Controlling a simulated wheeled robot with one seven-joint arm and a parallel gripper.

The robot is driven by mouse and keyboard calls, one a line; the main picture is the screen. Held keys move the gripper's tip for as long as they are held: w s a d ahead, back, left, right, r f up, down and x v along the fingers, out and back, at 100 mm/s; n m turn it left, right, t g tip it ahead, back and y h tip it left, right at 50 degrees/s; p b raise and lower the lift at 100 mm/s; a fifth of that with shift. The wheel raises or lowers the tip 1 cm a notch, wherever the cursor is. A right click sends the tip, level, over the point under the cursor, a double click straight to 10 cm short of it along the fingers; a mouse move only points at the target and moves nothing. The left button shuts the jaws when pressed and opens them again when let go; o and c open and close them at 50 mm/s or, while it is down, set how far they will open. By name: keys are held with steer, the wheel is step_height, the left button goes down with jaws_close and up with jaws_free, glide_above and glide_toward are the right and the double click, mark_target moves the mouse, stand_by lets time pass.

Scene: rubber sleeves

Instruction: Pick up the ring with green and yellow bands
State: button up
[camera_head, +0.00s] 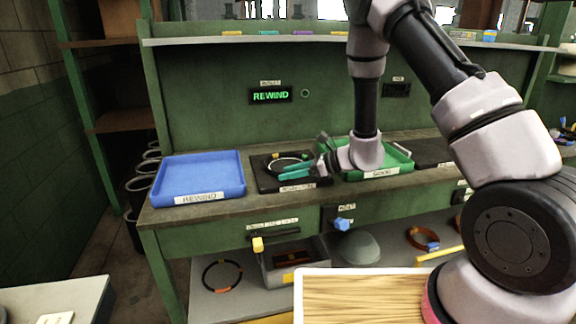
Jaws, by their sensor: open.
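A dark ring (288,159) lies on a black tray (262,181) in the middle of the workbench. A small yellow patch shows at its far left edge. A green band cannot be told apart from the green gripper finger in front of it. My gripper (304,157) is open, with its green fingers over the right part of the black tray. One finger crosses the near side of the ring. Whether it touches the ring cannot be told.
A blue tray (176,190) labelled REWIND stands left of the black tray. A green tray (390,174) stands right, partly behind my arm. Other rings, one with an orange band (222,291) and one orange with blue (417,244), lie on the lower shelf.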

jaws_close()
stand_by(0.4)
